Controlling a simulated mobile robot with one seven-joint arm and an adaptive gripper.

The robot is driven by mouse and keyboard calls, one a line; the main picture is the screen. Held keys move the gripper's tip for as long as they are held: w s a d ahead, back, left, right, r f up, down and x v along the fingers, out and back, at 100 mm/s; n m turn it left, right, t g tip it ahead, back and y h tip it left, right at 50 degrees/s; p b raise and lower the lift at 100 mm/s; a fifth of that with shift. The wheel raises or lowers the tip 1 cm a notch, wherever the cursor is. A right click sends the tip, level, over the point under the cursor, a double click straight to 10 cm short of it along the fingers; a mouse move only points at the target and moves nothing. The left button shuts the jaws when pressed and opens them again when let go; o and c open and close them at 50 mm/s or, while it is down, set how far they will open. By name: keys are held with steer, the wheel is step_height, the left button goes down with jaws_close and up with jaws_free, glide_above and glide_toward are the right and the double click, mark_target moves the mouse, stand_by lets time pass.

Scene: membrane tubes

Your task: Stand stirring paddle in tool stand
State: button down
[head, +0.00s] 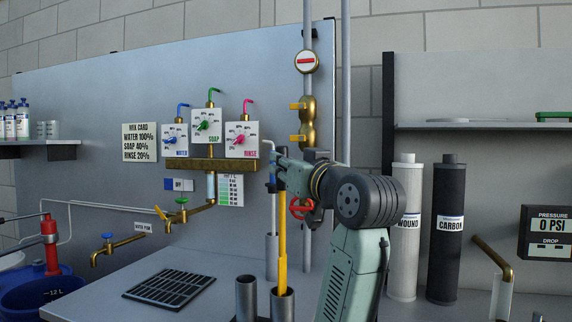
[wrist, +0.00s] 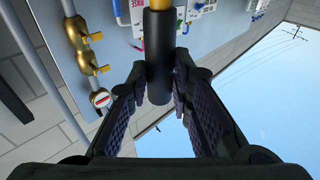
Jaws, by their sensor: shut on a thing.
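The stirring paddle is a yellow shaft (head: 283,225), upright in the head view, with a black handle end (wrist: 159,60) in the wrist view. My gripper (head: 277,172) is shut on it near its top; the fingers flank the black handle in the wrist view (wrist: 165,88). The tool stand shows as grey metal tubes: a front left tube (head: 246,298), a front right tube (head: 282,308) and a taller rear tube (head: 271,256). The paddle's lower end meets the mouth of the front right tube and appears to be inside it. How deep it goes is hidden.
A black drain grate (head: 169,289) lies on the counter left of the stand. Brass taps (head: 117,245) and a dial panel (head: 207,132) are behind. White (head: 405,245) and black (head: 446,240) filter cylinders stand right of my arm. A blue bucket (head: 40,298) is far left.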

steer(key=shift+f+b, duration=0.5)
steer(key=shift+f, duration=0.2)
steer(key=c, duration=1.4)
jaws_free()
steer(key=shift+o, duration=0.2)
step_height(320, 180, up, 6)
steer(key=p, duration=0.5)
